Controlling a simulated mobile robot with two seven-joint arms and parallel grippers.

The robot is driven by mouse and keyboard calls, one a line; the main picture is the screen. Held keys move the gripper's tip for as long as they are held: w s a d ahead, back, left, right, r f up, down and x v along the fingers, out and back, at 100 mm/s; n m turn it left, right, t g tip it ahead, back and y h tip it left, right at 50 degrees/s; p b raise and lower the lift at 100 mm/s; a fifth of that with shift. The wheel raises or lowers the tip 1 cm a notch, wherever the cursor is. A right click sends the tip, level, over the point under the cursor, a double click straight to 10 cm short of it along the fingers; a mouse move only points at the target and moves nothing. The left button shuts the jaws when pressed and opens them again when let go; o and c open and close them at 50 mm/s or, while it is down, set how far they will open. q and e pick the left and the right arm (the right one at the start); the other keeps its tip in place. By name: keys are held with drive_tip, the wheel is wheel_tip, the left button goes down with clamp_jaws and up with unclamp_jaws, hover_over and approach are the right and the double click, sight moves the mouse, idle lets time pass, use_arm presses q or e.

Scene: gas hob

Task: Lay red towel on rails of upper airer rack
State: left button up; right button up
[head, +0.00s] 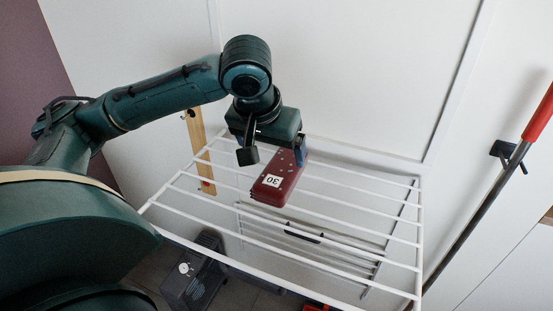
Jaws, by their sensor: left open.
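The red towel (274,190) is a dark red folded block with a white "30" label. It lies across the white rails of the upper airer rack (385,228), toward the back middle. My left gripper (272,156) is open just above the towel's far end, pointing down, with one dark finger on each side. The gripper hides part of the towel's far end. Whether the fingers touch the towel is hard to tell. My right gripper is out of view.
A lower rack (310,245) shows through the rails. A dark grey device (196,270) stands on the floor below. A wooden strip (197,150) stands behind the rack. A red-handled pole (470,210) leans at the right. Rails right of the towel are bare.

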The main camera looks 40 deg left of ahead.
use_arm(q)
drive_tip(key=shift+v, duration=1.65)
